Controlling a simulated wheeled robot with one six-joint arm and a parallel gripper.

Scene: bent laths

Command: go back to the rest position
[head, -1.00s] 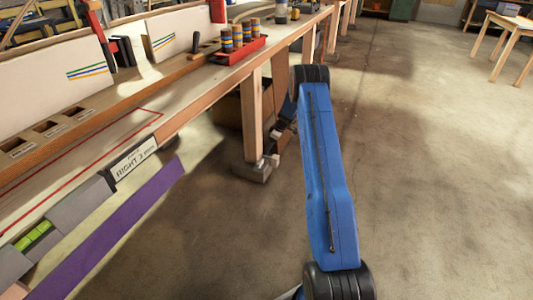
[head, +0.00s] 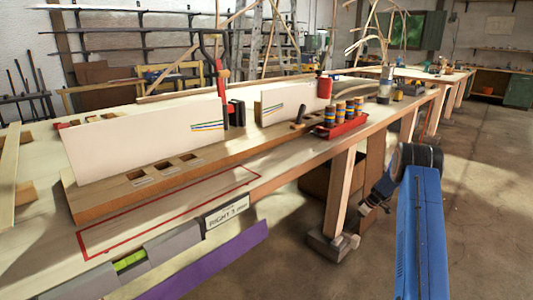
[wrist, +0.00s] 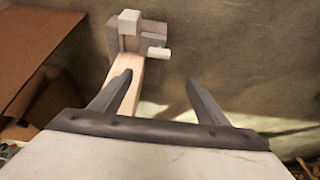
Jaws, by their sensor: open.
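My gripper (wrist: 158,84) is open and empty in the wrist view, its two dark fingers spread apart. In the head view my gripper (head: 367,207) is small and low, at the end of my blue arm, beside the bench's front leg. The wrist view looks down along a wooden bench leg (wrist: 128,98) to its grey foot block on the concrete floor. The leg also shows in the head view (head: 340,190). I cannot tell the exact gap between fingers and leg.
A long workbench (head: 290,165) runs along the left with white boards, a slotted wooden rail and a red tray (head: 342,127) of striped cylinders. A purple strip (head: 205,262) hangs along its front. A brown box (wrist: 40,50) sits under the bench. Concrete floor lies open at the right.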

